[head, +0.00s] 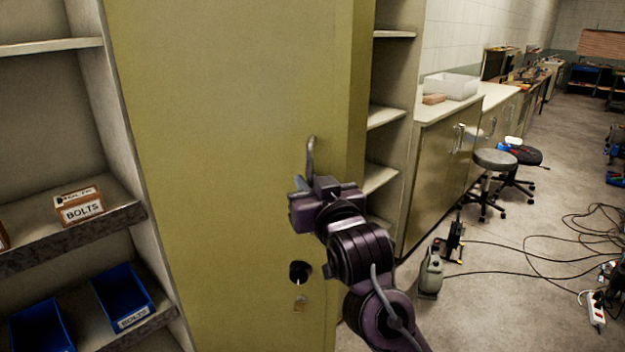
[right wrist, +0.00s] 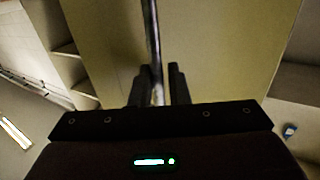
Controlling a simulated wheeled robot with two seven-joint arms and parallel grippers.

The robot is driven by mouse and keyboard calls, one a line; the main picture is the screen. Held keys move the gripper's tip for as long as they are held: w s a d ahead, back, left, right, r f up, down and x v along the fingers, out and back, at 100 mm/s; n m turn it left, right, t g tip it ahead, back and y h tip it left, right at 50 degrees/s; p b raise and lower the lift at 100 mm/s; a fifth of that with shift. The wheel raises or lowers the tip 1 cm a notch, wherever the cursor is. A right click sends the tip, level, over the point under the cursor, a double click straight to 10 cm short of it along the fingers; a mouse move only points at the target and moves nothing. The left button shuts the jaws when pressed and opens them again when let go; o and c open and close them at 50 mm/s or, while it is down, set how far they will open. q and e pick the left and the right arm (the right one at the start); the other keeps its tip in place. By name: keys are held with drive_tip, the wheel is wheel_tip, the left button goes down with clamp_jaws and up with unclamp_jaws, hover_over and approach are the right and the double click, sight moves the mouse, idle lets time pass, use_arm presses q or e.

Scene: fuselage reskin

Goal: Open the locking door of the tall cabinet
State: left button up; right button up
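The tall cabinet's olive-yellow door (head: 220,130) fills the middle of the head view and also stands behind the fingers in the right wrist view (right wrist: 220,50). Its upright metal handle (head: 312,152) sits near the right edge. My right gripper (head: 315,182) is at the handle's lower part. In the right wrist view the handle bar (right wrist: 153,40) runs down between the two closely spaced fingers (right wrist: 159,85); they look shut around it. My left gripper is out of view.
Open shelves with a bolts box (head: 80,206) and blue bins (head: 122,297) stand left of the door. More shelves (head: 385,117) and a counter (head: 435,110) are to the right. A green canister (head: 430,275), stools (head: 495,160) and cables lie on the floor there.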

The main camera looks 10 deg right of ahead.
drive_tip(key=shift+s+a, duration=0.25)
drive_tip(key=shift+s, duration=0.55)
